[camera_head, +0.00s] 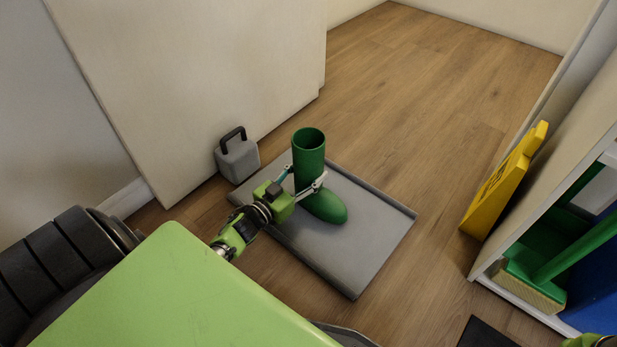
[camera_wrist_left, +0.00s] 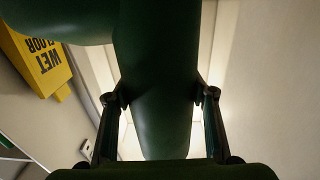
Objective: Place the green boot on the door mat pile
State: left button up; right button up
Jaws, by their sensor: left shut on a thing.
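The green boot (camera_head: 311,160) is upright over a grey rimmed tray (camera_head: 375,235) on the floor, toe toward the lower right. I cannot tell whether its sole touches the tray. My left gripper (camera_head: 303,184) is shut on the boot's shaft. In the left wrist view the dark green boot (camera_wrist_left: 160,90) fills the space between the two fingers. A dark flat mat (camera_head: 487,334) is partly visible at the bottom edge; I cannot tell whether it is the door mat pile. Only a small green part, probably of my right arm, shows at the bottom right corner.
A grey block with a black handle (camera_head: 238,160) stands by the white panel, behind the tray. A yellow wet floor sign (camera_head: 503,185) leans against the shelf unit at right, which holds a green broom (camera_head: 535,285). Wooden floor is clear between tray and sign.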

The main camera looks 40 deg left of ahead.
pick_arm(q)
jog(key=shift+f, duration=0.3)
jog(key=o, duration=1.9)
jog(key=shift+f, duration=0.15)
